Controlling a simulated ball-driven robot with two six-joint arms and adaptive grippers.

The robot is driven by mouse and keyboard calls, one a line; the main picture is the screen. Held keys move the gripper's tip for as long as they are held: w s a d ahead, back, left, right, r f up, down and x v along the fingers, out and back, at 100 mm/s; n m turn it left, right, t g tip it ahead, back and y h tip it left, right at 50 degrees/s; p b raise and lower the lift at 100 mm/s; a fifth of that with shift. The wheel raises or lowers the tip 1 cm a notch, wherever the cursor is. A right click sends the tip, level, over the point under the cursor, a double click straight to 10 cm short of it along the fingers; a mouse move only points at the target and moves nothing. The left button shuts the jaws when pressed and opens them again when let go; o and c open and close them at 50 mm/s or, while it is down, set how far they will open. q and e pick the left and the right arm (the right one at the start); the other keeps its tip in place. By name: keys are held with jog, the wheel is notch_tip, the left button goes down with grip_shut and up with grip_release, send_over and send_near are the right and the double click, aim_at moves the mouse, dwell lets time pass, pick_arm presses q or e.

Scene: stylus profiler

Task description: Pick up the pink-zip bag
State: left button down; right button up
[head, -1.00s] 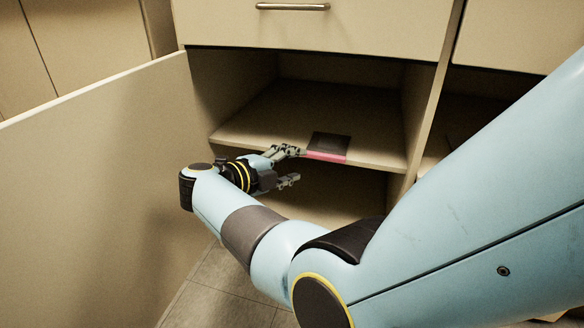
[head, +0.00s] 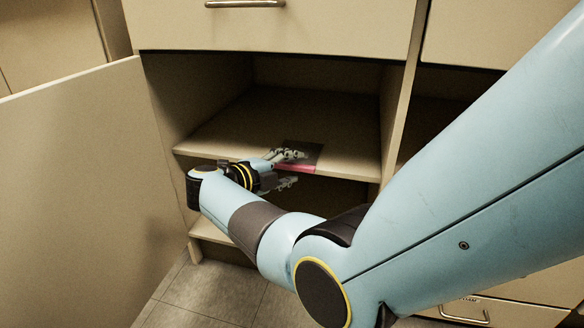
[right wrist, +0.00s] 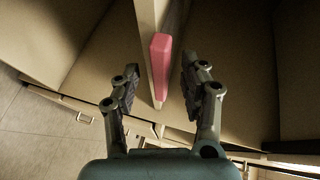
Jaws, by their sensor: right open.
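The pink-zip bag (head: 312,150) is a flat dark pouch on the cabinet's upper shelf, with its pink zip edge at the shelf's front. In the right wrist view its pink edge (right wrist: 160,66) shows between my fingers; the dark part cannot be made out there. My right gripper (head: 287,168) is open at the shelf front, one finger above the shelf level and one below. In the right wrist view the fingers (right wrist: 160,78) stand apart on both sides of the pink edge and the shelf edge. Contact is not visible. My left gripper is out of view.
The open cabinet door (head: 75,170) stands to the left. A drawer (head: 280,28) closes the space above. The shelf (head: 225,130) is bare left of the bag. A divider (head: 400,110) stands to its right, and a lower compartment lies beneath.

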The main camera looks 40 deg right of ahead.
grip_shut()
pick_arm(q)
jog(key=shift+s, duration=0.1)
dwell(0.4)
pick_arm(e)
jog(key=shift+s+a, duration=0.45)
jog(key=shift+a, duration=0.05)
jog(key=shift+s+a, duration=0.35)
jog(key=shift+a, duration=0.05)
jog(key=shift+c, duration=0.4)
grip_release()
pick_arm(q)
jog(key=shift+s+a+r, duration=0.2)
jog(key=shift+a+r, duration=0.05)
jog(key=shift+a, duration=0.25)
